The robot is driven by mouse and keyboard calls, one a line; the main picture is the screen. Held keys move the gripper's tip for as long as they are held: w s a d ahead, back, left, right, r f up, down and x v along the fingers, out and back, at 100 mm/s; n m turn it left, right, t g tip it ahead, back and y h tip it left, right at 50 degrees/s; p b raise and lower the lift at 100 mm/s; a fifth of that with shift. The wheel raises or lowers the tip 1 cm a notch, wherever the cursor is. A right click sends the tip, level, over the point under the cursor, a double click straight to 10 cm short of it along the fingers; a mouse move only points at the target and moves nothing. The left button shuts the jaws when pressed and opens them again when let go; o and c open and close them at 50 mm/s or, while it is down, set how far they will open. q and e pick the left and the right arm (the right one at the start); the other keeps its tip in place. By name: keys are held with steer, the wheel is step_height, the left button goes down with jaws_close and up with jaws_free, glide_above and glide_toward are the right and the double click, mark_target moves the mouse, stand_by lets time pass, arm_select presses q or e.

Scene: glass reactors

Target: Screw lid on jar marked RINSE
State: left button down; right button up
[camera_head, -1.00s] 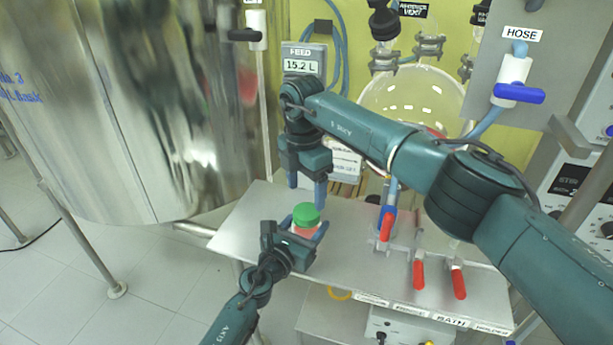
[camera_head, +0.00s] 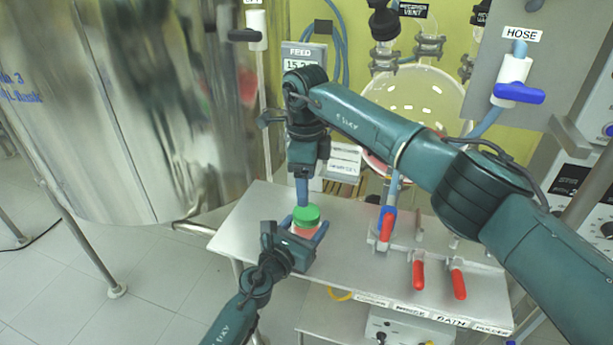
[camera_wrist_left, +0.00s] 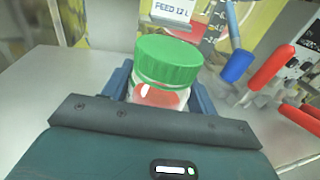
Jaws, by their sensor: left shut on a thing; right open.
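A jar (camera_head: 304,232) with red contents stands at the front left part of the steel shelf. A green lid (camera_head: 306,214) sits on its mouth; how tightly cannot be told. In the left wrist view the green lid (camera_wrist_left: 167,62) sits on the jar (camera_wrist_left: 158,97). The jar's RINSE mark does not show. My left gripper (camera_head: 306,238) is shut on the jar from the front, with blue fingers on both sides. My right gripper (camera_head: 303,192) is above the lid and points down. It is seen edge-on, its fingers overlapping just behind the lid.
Red-handled valves (camera_head: 387,226) stand on the steel shelf (camera_head: 255,225) right of the jar. A round glass vessel (camera_head: 420,100) is behind my right arm. A large steel tank (camera_head: 130,110) fills the left. The shelf's left part is clear.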

mark_target(307, 211)
steer(key=n, duration=0.7)
steer(key=shift+r, duration=0.3)
steer(key=shift+f, duration=4.05)
